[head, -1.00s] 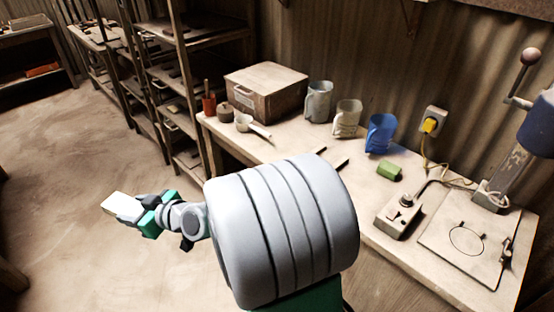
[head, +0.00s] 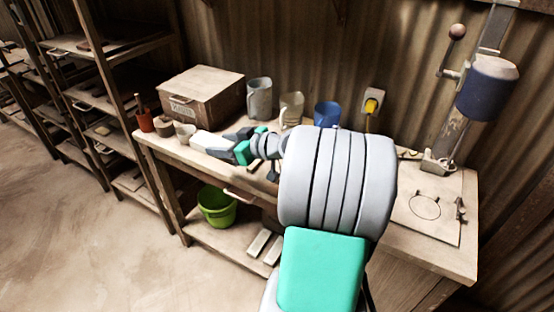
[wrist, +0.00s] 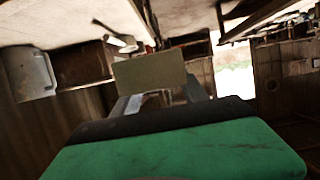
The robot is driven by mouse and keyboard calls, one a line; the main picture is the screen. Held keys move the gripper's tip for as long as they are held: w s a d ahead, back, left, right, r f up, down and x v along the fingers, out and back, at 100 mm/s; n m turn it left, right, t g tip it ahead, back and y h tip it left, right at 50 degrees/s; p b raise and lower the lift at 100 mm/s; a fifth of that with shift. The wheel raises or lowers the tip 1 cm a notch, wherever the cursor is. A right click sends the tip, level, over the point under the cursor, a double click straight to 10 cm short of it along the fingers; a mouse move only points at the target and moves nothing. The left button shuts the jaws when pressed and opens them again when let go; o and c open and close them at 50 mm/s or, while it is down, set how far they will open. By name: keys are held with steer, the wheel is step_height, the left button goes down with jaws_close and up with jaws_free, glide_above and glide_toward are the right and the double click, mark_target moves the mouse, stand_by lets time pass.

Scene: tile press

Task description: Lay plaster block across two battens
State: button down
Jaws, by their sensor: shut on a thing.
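The plaster block (head: 207,143) is a pale block held in my gripper (head: 222,145), above the bench's front left part. In the wrist view the block (wrist: 150,83) spans between the two grey fingers of my gripper (wrist: 158,97). My gripper is shut on it, pointing left in the head view. The block looks roughly level there, and I cannot tell its exact height over the bench (head: 160,146). The two battens are not visible now; my arm covers the middle of the bench.
A wooden box (head: 202,92), a grey mug (head: 259,98), a cream mug (head: 291,108) and a blue mug (head: 327,114) stand along the back. A press (head: 486,88) stands at right. Below are a green bucket (head: 216,206) and pale bars (head: 258,243).

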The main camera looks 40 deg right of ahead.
steer(key=d+f+p, duration=0.1)
steer(key=d+f, duration=0.1)
steer(key=d, duration=0.4)
steer(key=s+d+f+p, duration=0.1)
steer(key=d+f, duration=0.2)
steer(key=d, duration=0.3)
steer(key=d+f, duration=0.3)
steer(key=d, duration=0.3)
steer(key=shift+s+d+f+p, duration=0.15)
steer(key=shift+d+f+p, duration=0.1)
steer(key=shift+d+p, duration=0.15)
step_height(320, 180, down, 3)
steer(key=shift+d+r+p, duration=0.1)
steer(key=shift+r+p, duration=0.1)
steer(key=shift+p, duration=0.3)
steer(key=shift+f+b, duration=0.6)
steer(key=shift+f, duration=0.15)
steer(key=c, duration=0.6)
jaws_free()
steer(key=shift+r, duration=0.1)
